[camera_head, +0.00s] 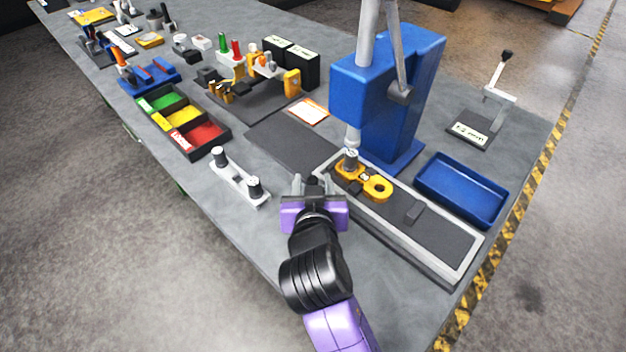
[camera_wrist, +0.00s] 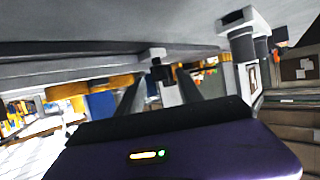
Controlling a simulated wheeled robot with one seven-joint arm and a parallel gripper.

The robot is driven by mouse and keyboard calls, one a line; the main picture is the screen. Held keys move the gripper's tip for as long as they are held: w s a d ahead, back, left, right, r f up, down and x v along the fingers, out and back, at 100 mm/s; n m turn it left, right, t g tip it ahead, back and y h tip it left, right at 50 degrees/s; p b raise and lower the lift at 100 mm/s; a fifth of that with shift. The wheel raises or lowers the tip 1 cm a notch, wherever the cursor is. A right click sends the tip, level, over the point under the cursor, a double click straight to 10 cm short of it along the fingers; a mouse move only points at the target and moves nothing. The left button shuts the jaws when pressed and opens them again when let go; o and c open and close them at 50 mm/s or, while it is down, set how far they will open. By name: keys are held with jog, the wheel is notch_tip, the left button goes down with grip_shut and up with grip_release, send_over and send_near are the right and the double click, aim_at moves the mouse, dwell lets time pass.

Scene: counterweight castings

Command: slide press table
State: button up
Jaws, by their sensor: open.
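The press table (camera_head: 445,234) is a long slide with a light grey frame and dark top, under and in front of the blue press (camera_head: 375,95). A yellow casting (camera_head: 378,187) with ring-shaped ends lies on it, below the press ram (camera_head: 352,137). My gripper (camera_head: 312,180) is open beside the left end of the slide, low over the bench. A small dark part shows between its fingers; I cannot tell if it touches them. The wrist view shows the open fingers (camera_wrist: 160,92) with a dark and pale part between or beyond them.
A blue tray (camera_head: 462,188) lies right of the slide. A white bar with two black knobs (camera_head: 238,180) lies left of my gripper. A dark mat (camera_head: 290,142), coloured bins (camera_head: 183,118) and a lever stand (camera_head: 478,125) are further off. The bench front edge is close to my arm.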

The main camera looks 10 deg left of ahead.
jog(key=shift+w+f, duration=0.15)
jog(key=shift+w, duration=0.1)
grip_shut()
dwell(1.4)
